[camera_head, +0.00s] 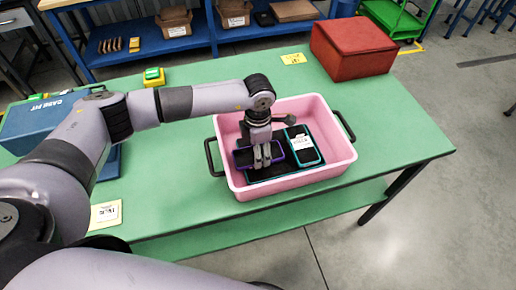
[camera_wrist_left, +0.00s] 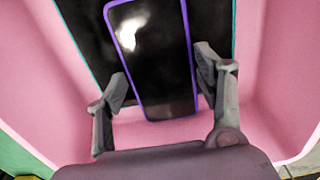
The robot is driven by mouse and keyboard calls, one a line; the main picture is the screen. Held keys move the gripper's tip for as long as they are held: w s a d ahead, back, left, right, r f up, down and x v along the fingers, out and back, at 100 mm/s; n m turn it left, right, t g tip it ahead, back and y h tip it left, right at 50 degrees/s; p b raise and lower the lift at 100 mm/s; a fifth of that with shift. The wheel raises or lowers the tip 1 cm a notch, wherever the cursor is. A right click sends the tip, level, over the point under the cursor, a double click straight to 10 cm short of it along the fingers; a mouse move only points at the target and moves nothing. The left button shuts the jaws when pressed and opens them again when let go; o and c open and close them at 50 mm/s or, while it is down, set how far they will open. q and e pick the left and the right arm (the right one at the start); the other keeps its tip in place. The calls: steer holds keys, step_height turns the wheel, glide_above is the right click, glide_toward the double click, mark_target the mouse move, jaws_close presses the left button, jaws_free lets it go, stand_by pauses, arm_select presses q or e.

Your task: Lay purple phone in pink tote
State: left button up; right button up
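The purple phone (camera_head: 243,158), dark-screened with a purple rim, lies inside the pink tote (camera_head: 300,180), on top of a dark teal-edged device. My left gripper (camera_head: 266,160) reaches down into the tote over the phone. In the left wrist view the phone (camera_wrist_left: 155,60) lies between the two fingers of my left gripper (camera_wrist_left: 162,72). The fingers are spread, with a narrow gap at the phone's right edge; I cannot tell whether the left finger touches it. My right gripper is not in view.
A dark teal-edged device (camera_head: 318,157) with a white label lies in the tote's right part. The tote has black side handles. A red box (camera_head: 352,48) stands at the table's back right. A blue case (camera_head: 40,122) sits at the left. The green table's right end (camera_head: 400,135) is clear.

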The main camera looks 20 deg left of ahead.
arm_select(q)
steer(key=o, duration=0.3)
steer(key=shift+o, duration=0.2)
steer(key=shift+r+p, duration=0.5)
steer(key=shift+p, duration=0.05)
step_height(320, 180, up, 12)
steer(key=b, duration=0.2)
steer(key=shift+r+b, duration=0.15)
steer(key=shift+b, duration=0.15)
